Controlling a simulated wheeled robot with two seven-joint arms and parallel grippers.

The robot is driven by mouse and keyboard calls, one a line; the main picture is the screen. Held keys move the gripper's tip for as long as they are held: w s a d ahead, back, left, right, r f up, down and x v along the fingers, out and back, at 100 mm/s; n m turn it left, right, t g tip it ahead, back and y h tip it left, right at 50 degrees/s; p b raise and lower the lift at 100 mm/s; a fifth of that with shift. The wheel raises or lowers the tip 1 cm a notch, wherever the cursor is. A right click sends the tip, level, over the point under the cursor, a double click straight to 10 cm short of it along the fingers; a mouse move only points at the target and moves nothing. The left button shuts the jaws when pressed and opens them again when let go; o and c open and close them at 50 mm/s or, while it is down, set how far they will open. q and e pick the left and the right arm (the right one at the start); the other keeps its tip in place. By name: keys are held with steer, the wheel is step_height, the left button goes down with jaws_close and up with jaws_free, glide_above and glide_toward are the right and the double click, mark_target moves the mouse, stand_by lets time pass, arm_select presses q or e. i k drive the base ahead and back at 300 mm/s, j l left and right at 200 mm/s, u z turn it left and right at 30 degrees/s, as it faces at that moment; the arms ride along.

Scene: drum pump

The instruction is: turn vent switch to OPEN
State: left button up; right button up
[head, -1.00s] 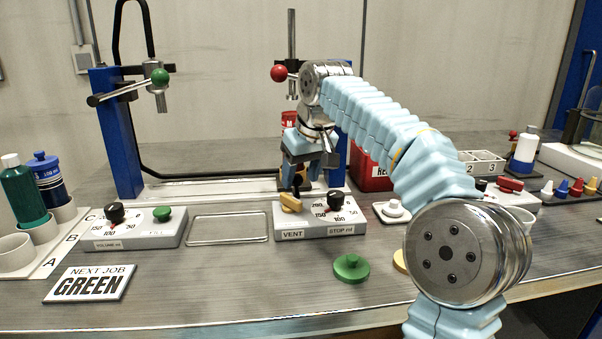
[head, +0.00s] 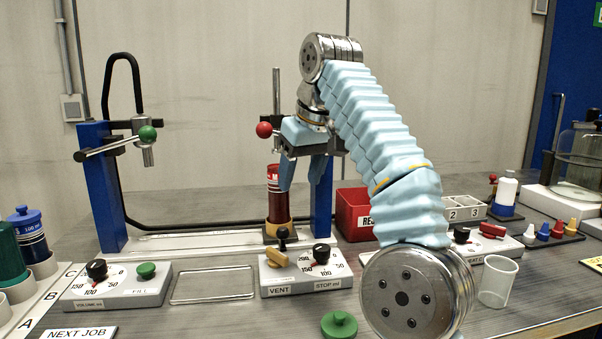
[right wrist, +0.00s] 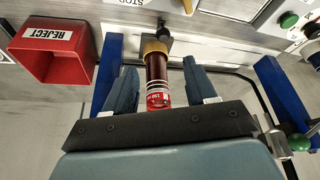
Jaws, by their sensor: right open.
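My right gripper (head: 304,184) is open, fingers pointing down, above and behind the box and clear of the switch. In the right wrist view a dark red cylinder (right wrist: 156,75) shows between the spread fingers; whether it lies between them in depth I cannot tell. My left gripper is not in view.
The red cylinder stands in a yellow base behind the box, with a black knob (head: 282,236) in front. A blue post frame with a red ball (head: 264,130) rises behind. A red REJECT bin (head: 354,213) stands right.

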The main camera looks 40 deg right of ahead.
mark_target(277, 258)
steer(key=k+j, duration=0.35)
steer(key=j, duration=0.15)
steer(key=k+j, duration=0.35)
steer(key=j, duration=0.2)
steer(key=k+j, duration=0.4)
steer(key=j, duration=0.1)
